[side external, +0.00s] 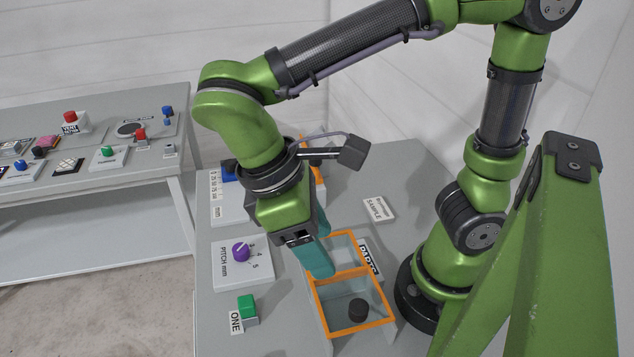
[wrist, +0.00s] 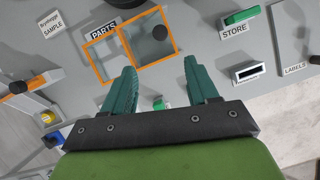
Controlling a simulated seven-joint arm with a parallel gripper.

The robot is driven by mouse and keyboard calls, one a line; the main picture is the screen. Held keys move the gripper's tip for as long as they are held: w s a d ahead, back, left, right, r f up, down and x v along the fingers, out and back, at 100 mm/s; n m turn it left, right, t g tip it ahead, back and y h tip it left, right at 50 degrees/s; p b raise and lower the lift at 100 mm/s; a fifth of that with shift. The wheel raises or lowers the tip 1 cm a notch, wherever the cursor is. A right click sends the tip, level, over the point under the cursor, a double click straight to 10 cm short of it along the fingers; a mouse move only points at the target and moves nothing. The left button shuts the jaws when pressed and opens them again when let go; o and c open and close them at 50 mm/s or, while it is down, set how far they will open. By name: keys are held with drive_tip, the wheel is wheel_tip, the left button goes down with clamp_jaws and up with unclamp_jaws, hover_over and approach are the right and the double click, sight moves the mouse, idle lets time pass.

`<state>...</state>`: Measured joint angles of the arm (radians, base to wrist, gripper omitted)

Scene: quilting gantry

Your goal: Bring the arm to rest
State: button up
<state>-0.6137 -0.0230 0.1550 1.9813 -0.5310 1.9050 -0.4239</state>
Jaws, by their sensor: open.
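My gripper (side external: 322,255) is open, with its two teal fingers apart. In the side view it points down by the orange-rimmed clear parts tray (side external: 388,317), overlapping its rear compartment. In the wrist view my gripper (wrist: 161,70) shows nothing held between the fingertips. I cannot tell the height of the fingertips over the tray. A dark round puck (side external: 358,310) lies in the tray's front compartment, apart from the fingers. The puck also shows in the wrist view (wrist: 160,33).
On the grey table are a PITCH panel with a purple knob (side external: 241,250), a green block (side external: 247,304) by a ONE sign, and a SAMPLE card (side external: 378,210). A second bench (side external: 95,185) with buttons stands behind left.

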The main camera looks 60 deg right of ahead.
drive_tip(key=shift+w+a+r, duration=0.15)
drive_tip(key=shift+w+r, duration=0.05)
drive_tip(key=shift+r, duration=0.45)
drive_tip(key=w+d+r+m+t+y, duration=0.1)
drive_tip(key=w+d+m+t+y, duration=0.3)
drive_tip(key=d+m+t, duration=0.6)
drive_tip(key=w+d+t, duration=0.1)
drive_tip(key=w+d, duration=0.1)
drive_tip(key=d, duration=0.3)
drive_tip(key=shift+w+m, duration=0.3)
drive_tip(key=shift+w, duration=0.1)
